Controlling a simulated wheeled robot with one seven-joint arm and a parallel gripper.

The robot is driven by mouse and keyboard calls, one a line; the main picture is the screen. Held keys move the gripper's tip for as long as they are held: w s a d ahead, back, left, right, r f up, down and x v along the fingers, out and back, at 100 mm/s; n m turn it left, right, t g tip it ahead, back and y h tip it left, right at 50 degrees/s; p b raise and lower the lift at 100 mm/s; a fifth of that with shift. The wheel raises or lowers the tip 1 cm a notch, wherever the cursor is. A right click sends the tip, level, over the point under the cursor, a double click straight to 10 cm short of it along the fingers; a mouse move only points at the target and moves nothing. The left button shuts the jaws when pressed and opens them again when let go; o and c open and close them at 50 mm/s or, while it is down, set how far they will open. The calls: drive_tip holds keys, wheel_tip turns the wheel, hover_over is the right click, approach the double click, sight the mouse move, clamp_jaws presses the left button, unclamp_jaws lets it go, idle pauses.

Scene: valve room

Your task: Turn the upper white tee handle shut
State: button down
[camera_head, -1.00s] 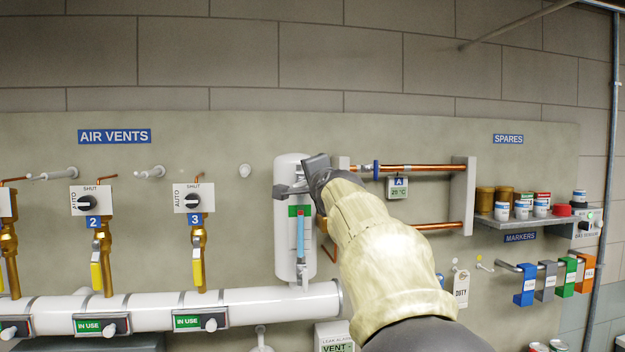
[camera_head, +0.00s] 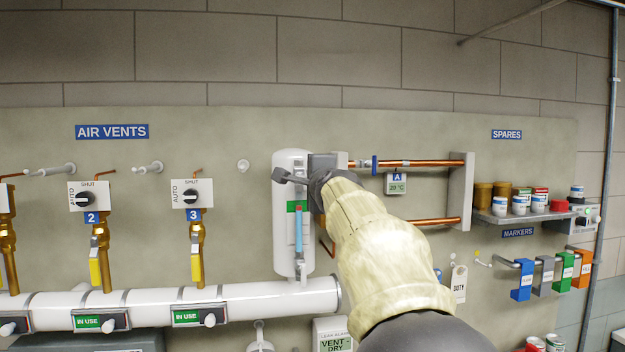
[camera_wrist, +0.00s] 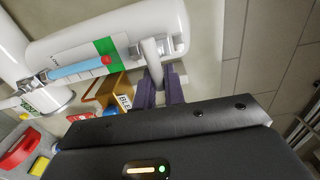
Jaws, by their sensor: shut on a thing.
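A white upright vessel (camera_head: 291,250) hangs on the board, with a sight tube (camera_head: 299,230) and a green label on its front. My gripper (camera_head: 305,176) is at the vessel's upper end. In the wrist view its dark fingers (camera_wrist: 161,92) are shut on the pale upper tee handle (camera_wrist: 151,52), which sticks out by the vessel's top fitting. In the head view the fingers hide most of this handle. The vessel also shows on its side in the wrist view (camera_wrist: 75,45). A fitting at the tube's lower end (camera_head: 301,266) is small and unclear.
A white header pipe (camera_head: 260,294) crosses below. Air vent valves stand left; a spares shelf (camera_head: 520,217) is at right.

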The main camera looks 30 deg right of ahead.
drive_tip(key=c, duration=1.5)
unclamp_jaws()
drive_tip(key=shift+s, duration=0.1)
drive_tip(key=b+v, duration=0.5)
drive_tip(key=v, duration=1.2)
drive_tip(key=shift+s+b, duration=0.15)
drive_tip(key=shift+b, duration=0.2)
